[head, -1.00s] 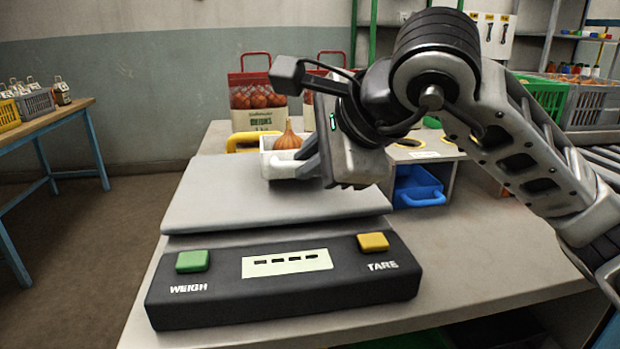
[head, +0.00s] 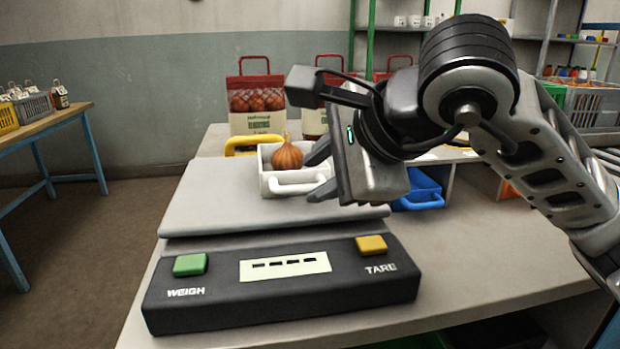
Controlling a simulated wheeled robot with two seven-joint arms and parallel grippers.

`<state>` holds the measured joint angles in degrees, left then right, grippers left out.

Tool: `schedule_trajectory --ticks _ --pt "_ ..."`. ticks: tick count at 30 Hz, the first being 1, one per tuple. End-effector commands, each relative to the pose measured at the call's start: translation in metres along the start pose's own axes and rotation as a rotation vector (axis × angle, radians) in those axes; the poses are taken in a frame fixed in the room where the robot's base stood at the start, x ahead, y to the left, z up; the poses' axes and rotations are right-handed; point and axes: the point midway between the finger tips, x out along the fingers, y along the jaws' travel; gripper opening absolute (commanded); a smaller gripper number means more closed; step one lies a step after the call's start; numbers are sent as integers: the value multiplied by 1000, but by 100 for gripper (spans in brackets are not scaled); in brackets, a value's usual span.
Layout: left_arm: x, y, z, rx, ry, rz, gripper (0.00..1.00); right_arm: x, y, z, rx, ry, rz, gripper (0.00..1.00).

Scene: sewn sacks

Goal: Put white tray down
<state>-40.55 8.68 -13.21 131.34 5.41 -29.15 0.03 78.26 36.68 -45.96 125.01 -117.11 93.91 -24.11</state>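The white tray (head: 265,181), with a front handle, holds an onion (head: 287,157). It appears to rest level on the back right part of the grey weighing plate (head: 235,206). My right gripper (head: 316,171) is just right of the tray. Its two fingers are spread, one above the other, and nothing shows between them. The fingertips overlap the tray's right edge in the picture; I cannot tell whether they touch it. My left gripper is out of view.
The scale has a green WEIGH button (head: 190,265), a yellow TARE button (head: 371,245) and a display of dashes (head: 285,265). A yellow tray (head: 241,142) is behind the white tray, a blue one (head: 424,193) to the right. Onion sacks (head: 256,103) stand at the back.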

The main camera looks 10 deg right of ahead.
Motion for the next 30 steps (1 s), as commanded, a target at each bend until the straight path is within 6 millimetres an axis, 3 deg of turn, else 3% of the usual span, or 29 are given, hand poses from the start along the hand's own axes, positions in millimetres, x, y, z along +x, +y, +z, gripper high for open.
schedule_trajectory --ticks 6,12,18,30 --pt "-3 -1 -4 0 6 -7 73 -50 -2 0 0 1 -5 32" --pt "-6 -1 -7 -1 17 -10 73 -79 -1 0 0 0 -3 32" --pt "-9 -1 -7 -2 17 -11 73 -88 0 0 0 1 -1 32" --pt "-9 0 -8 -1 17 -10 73 -88 0 0 0 0 0 32"
